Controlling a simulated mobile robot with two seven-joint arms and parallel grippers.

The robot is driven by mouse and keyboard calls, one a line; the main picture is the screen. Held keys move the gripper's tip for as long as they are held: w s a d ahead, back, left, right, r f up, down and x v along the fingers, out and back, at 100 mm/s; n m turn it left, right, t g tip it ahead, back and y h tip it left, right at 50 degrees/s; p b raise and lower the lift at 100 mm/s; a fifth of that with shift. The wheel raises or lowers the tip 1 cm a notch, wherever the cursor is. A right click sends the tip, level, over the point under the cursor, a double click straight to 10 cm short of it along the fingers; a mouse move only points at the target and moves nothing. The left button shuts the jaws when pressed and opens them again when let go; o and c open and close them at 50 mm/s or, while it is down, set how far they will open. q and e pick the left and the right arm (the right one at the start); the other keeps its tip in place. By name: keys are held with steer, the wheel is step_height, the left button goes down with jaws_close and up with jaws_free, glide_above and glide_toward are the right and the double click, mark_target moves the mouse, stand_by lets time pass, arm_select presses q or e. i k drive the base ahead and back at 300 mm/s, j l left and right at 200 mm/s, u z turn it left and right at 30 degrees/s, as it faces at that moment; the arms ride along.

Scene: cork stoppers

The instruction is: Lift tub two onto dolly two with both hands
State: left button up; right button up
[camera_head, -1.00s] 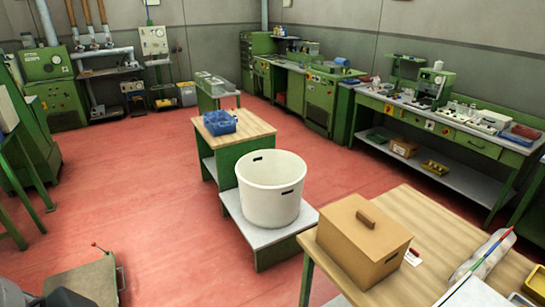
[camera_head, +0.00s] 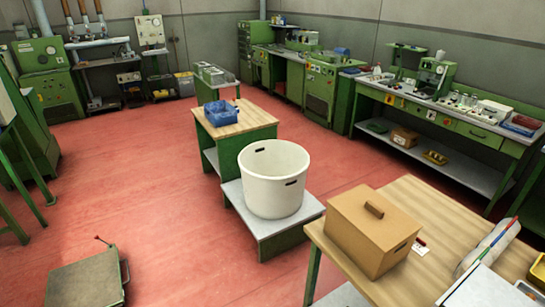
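A white round tub (camera_head: 272,192) with dark handle slots near its rim stands upright on the low grey-topped step of a green bench. I see no number on it, so I cannot tell whether it is tub two. A low grey-topped platform (camera_head: 82,281) with a red-knobbed lever and a side handle stands on the floor at the lower left; it may be a dolly, and its top is empty. Neither of my grippers is in view.
A wooden-topped bench (camera_head: 250,120) with a blue crate (camera_head: 220,113) stands behind the tub. A brown lidded box (camera_head: 360,235) sits on a wooden table (camera_head: 435,200) at the front right. Red floor (camera_head: 150,190) is clear between platform and tub.

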mark_target(83, 284)
steer(key=i+u, duration=0.4)
steer(key=i, duration=1.15)
steer(key=i+j+z, duration=0.2)
steer(key=i, duration=0.4)
steer(key=i+z, duration=0.25)
steer(key=i, duration=0.3)
steer(key=i+j+z, duration=0.2)
steer(key=i+j, duration=0.15)
steer(key=i, duration=0.2)
steer(key=i+j+z, duration=0.25)
steer(key=i+j, duration=0.15)
steer(key=i+j+z, duration=0.7)
steer(key=z, duration=0.15)
steer(key=i+j+z, duration=0.15)
steer(key=j+z, duration=0.15)
steer(key=j, duration=0.15)
steer(key=i+j+z, duration=0.25)
steer(key=j+z, duration=0.3)
steer(key=j, duration=0.2)
